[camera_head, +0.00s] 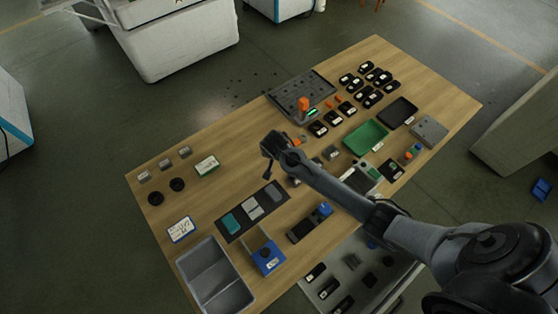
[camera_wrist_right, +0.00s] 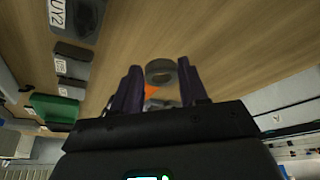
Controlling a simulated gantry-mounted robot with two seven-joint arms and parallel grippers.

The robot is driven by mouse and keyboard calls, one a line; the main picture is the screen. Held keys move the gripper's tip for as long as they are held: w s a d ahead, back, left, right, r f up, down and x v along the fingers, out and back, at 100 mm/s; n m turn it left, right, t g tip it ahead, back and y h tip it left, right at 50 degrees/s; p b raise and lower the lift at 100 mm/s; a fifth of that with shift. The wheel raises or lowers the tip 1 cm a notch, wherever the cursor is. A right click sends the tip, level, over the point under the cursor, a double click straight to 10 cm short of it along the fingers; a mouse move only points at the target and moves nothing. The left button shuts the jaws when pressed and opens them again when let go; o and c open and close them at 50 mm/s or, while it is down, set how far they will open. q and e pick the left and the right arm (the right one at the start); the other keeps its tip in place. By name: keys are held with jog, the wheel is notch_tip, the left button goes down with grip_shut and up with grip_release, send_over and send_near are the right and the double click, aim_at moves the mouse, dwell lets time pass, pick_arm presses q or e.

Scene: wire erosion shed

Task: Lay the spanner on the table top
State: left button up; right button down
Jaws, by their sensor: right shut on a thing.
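My right gripper (camera_head: 275,148) hangs over the middle of the wooden table top (camera_head: 232,200). In the right wrist view the gripper (camera_wrist_right: 163,88) is shut on a grey thing with a rounded, ring-like end (camera_wrist_right: 160,70), which looks like the spanner. Its end shows between the two dark fingers, and the rest is hidden. The wood lies behind it in that view; I cannot tell whether it touches the table. In the head view the spanner cannot be made out clearly. My left gripper is in neither view.
A black mat (camera_head: 232,227) with blocks, a blue box (camera_head: 267,259) and a grey two-part tray (camera_head: 206,268) stand at the near left. A green tray (camera_head: 366,137) and several black parts are to the right. Bare wood lies left of my right gripper.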

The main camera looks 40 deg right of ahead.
jog(key=shift+w+f+b, duration=0.1)
jog(key=shift+f+b, duration=0.25)
jog(key=shift+f, duration=1.65)
jog(key=shift+f, duration=0.1)
jog(key=c, duration=0.6)
grip_release()
jog(key=p+v, duration=0.2)
jog(key=v, duration=1)
jog(key=s+a+r+n+y, duration=0.1)
jog(key=s+a+n, duration=0.2)
jog(key=s, duration=0.5)
jog(key=s+a+r+n+y, duration=0.1)
jog(key=s+a+n, duration=0.1)
jog(key=s+n, duration=0.3)
jog(key=s+a+r+n+y, duration=0.1)
jog(key=s+a+r+n, duration=0.1)
jog(key=s, duration=0.9)
jog(key=shift+a+n+t+y, duration=0.4)
jog(key=shift+a+n, duration=0.4)
jog(key=shift+n, duration=0.3)
